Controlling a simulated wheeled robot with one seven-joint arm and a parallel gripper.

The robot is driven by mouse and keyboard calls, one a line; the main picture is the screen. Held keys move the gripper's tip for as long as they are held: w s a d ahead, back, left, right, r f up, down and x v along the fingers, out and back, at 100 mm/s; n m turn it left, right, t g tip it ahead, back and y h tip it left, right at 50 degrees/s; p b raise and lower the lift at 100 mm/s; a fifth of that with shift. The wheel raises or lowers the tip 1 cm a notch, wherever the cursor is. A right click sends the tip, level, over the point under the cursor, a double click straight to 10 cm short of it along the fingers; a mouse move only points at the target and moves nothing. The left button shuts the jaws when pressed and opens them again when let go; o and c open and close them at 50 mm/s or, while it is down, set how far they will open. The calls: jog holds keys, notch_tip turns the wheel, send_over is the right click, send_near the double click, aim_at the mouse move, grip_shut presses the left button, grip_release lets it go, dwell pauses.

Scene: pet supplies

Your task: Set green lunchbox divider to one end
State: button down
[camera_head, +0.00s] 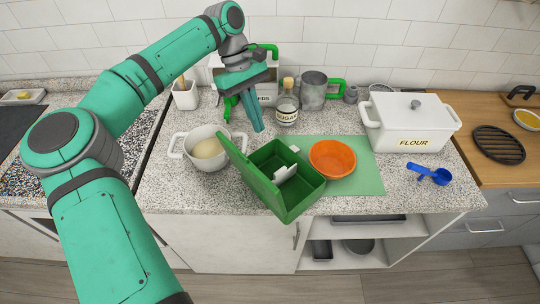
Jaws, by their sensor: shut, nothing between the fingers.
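The green lunchbox (298,204) stands on the counter with its lid (244,166) raised on its left side. Its front corner reaches the counter's front edge. A white divider (286,173) stands inside the box, around the middle of its length, and looks slightly tilted. My gripper (259,128) is above and behind the box, pointing down, with its fingers shut and empty. It is apart from the divider and the lid. Part of the box's interior is hidden by its walls.
An orange bowl (333,159) sits right of the box on a green mat (368,178). A white pot (184,154) stands left of the lid. A sugar jar (287,108), metal mug (313,90) and flour container (408,126) stand behind. Blue measuring spoons (430,175) lie right.

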send_near(280, 178)
jog(key=w+f, duration=0.1)
jog(key=w+a+f, duration=0.2)
jog(key=f, duration=0.1)
jog(key=shift+s+d, duration=0.75)
jog(key=shift+s, duration=0.1)
jog(key=shift+s+d, duration=0.55)
jog(key=shift+s, duration=0.05)
